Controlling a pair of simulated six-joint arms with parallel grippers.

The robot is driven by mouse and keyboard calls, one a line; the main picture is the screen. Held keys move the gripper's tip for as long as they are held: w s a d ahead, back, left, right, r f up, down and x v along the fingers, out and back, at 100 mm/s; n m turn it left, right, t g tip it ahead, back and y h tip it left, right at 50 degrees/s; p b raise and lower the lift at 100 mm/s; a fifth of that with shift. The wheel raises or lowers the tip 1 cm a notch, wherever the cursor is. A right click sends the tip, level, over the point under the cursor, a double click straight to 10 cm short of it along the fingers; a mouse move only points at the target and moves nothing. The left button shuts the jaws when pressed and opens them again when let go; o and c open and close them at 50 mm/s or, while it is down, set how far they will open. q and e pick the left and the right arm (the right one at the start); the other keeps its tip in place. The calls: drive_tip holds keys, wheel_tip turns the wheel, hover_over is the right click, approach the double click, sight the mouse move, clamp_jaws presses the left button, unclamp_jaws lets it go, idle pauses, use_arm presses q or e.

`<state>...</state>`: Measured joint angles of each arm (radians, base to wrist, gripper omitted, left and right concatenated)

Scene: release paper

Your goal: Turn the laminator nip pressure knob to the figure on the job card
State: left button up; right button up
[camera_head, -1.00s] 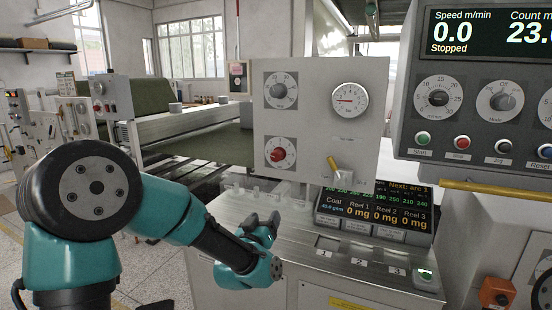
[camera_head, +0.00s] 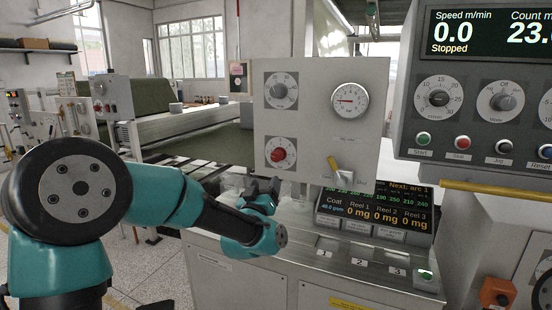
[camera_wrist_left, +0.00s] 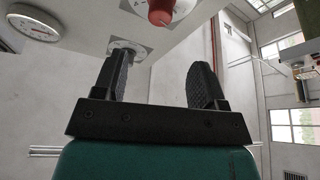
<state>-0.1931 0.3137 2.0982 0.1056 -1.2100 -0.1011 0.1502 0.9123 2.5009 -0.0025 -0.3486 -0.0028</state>
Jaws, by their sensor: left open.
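A pale upright panel (camera_head: 320,120) carries a grey knob (camera_head: 279,91) on a scale at upper left, a red knob (camera_head: 278,154) on a scale below it, and a round gauge (camera_head: 350,100) at upper right. The knob labels are too small to read. My left gripper (camera_head: 262,190) is open and empty, just below the red knob and apart from it. In the left wrist view the red knob (camera_wrist_left: 160,12) lies beyond the two spread fingers (camera_wrist_left: 158,78), with the grey knob's dial (camera_wrist_left: 125,45) near the left finger. I cannot make out a job card. My right gripper is not in view.
A yellow-handled lever (camera_head: 335,165) juts from the panel's lower right. A dark display (camera_head: 374,212) stands on the metal ledge (camera_head: 300,238) below. A grey control box (camera_head: 470,150) with knobs and buttons hangs at right. Open floor lies at lower left.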

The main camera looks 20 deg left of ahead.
sight(275, 159)
use_arm(q)
drive_tip(key=x, duration=1.3)
drive_tip(key=shift+c, duration=0.3)
drive_tip(key=c, duration=0.9)
drive_tip(key=shift+o, duration=0.2)
